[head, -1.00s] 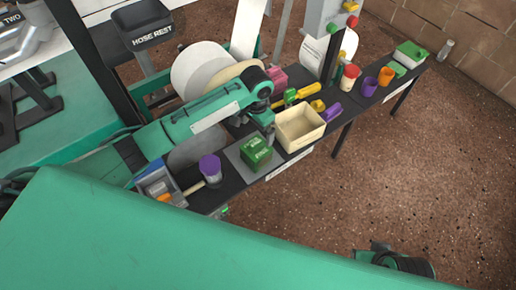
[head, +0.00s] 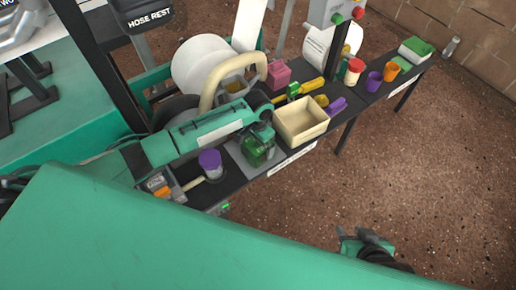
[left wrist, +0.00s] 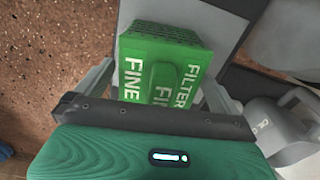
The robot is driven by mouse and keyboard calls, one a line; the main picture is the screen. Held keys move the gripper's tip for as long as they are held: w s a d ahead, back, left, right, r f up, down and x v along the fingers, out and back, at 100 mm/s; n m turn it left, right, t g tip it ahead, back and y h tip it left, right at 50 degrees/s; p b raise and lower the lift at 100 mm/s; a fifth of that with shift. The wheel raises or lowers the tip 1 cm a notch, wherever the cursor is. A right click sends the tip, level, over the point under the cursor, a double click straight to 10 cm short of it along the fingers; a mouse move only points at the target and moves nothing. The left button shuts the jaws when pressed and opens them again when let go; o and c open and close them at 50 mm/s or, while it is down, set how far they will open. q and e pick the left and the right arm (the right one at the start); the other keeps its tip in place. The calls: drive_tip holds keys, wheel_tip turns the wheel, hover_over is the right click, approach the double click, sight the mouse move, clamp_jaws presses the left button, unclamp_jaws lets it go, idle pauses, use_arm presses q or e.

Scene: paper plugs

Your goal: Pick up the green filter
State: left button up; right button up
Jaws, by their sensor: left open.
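The green filter (head: 258,152) is a box on a grey patch of the narrow black table, left of the beige bin. In the left wrist view the filter (left wrist: 165,68) shows white "FINE" and "FILTER" lettering and a raised green grip. My left gripper (head: 262,143) is over the filter and partly hides it. In the left wrist view its open fingers (left wrist: 160,85) stand on either side of the filter; I cannot tell whether they touch it. My right gripper (head: 362,236) is low at the right, away from the table, and its finger gap is unclear.
The beige bin (head: 301,121) stands close to the right of the filter. A purple-lidded jar (head: 210,164) is to the left. Yellow and purple tools, a red-lidded jar (head: 354,71), and purple (head: 374,82) and orange cups (head: 391,72) lie further right.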

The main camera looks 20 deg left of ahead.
use_arm(q)
drive_tip(key=c, duration=1)
wheel_tip(320, 180, up, 11)
drive_tip(key=p, duration=0.2)
drive_tip(key=shift+w+p, duration=0.1)
drive_tip(key=shift+p, duration=0.3)
wheel_tip(320, 180, up, 9)
drive_tip(key=p, duration=0.1)
use_arm(e)
drive_tip(key=s+d+f+g+h, duration=0.1)
drive_tip(key=s+d+g+h, duration=0.1)
drive_tip(key=s+d+g, duration=0.1)
drive_tip(key=shift+d+f+m+g, duration=0.3)
drive_tip(key=shift+d+f+g, duration=0.15)
drive_tip(key=shift+d, duration=0.5)
